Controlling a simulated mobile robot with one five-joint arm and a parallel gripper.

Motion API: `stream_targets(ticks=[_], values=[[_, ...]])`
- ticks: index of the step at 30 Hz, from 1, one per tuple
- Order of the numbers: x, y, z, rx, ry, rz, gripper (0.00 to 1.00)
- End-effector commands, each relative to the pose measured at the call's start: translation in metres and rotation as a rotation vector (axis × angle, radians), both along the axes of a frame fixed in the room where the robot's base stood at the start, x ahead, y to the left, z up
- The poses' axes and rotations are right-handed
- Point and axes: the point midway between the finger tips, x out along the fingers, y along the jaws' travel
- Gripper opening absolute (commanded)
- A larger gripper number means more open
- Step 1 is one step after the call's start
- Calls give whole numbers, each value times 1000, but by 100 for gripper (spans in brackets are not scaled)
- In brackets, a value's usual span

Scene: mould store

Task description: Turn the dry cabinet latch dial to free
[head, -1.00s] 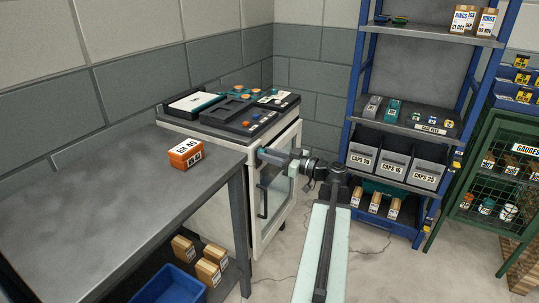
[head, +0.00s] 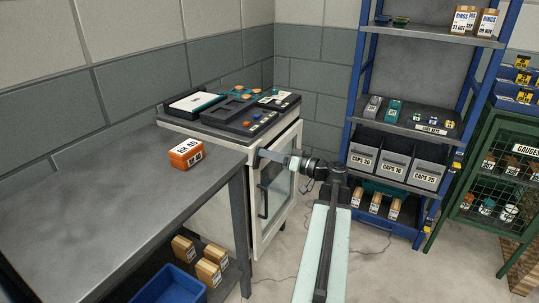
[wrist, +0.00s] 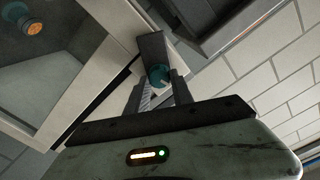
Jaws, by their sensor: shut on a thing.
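The dry cabinet (head: 213,207) is white with a glass-fronted door (head: 279,190), which looks closed, and stands past the workbench's end. My gripper (head: 265,154) reaches from the right to the upper part of the door front. In the wrist view my gripper (wrist: 161,88) is shut on the teal latch dial (wrist: 158,74), a finger on either side of it. A dark grey block shows behind the dial. A small pale mark shows on the dial, but I cannot read its setting. In the head view my gripper hides the dial.
An orange box (head: 187,153) lies on the grey workbench (head: 95,190). A black tray set (head: 238,110) covers the cabinet top. A blue shelf rack (head: 358,75) stands behind at the right, with a green cage (head: 487,165) beyond it.

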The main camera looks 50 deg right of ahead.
Motion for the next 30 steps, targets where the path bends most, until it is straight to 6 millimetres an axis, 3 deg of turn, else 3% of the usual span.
stream_targets(ticks=[30], values=[[-1, -2, -4, 877, 219, -3, 0]])
